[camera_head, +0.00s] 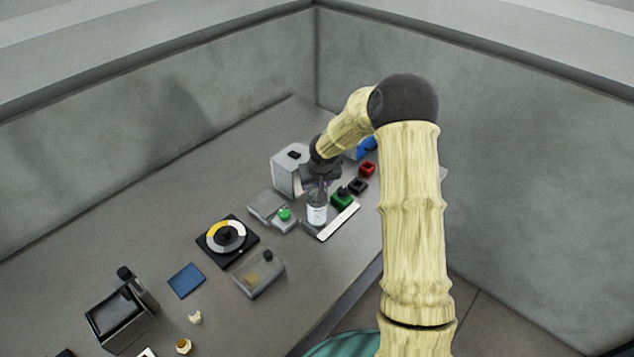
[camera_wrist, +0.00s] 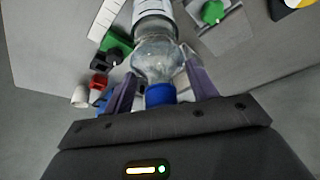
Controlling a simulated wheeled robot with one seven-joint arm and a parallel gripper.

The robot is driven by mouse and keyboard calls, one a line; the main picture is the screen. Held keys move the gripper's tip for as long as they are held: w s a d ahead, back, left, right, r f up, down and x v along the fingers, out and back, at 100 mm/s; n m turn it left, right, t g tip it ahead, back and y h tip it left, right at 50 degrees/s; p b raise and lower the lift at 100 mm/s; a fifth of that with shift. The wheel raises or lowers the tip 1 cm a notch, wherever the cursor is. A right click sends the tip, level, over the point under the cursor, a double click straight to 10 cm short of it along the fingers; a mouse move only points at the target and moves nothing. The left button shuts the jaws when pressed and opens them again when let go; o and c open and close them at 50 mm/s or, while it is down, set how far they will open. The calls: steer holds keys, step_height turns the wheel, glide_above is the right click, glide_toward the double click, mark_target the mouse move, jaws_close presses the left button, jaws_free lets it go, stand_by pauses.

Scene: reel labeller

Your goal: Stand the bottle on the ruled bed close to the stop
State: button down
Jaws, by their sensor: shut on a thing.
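The clear bottle has a blue cap and a white label; it shows in the head view (camera_head: 317,215) and large in the wrist view (camera_wrist: 157,56). My gripper (camera_head: 318,190) is above it, with its two fingers (camera_wrist: 161,84) shut on the bottle near its neck, just by the cap. The bottle looks upright, at the left side of the white ruled strip of the bed (camera_head: 340,221). The strip also shows in the wrist view (camera_wrist: 105,19). The bottle's base is hard to see, so I cannot tell whether it touches the bed. Which part is the stop is unclear.
A green block with a black knob (camera_head: 342,199) is close behind the bottle. Black (camera_head: 357,186) and red (camera_head: 368,168) bins lie beyond it. A glassy box (camera_head: 260,276) and a dial (camera_head: 227,239) are nearer.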

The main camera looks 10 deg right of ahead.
steer(key=shift+f, duration=0.1)
steer(key=shift+c, duration=2.3)
jaws_free()
steer(key=shift+s+r, duration=0.1)
steer(key=shift+r, duration=0.4)
steer(key=b+v, duration=0.1)
steer(key=v, duration=1)
steer(key=shift+s+r, duration=0.1)
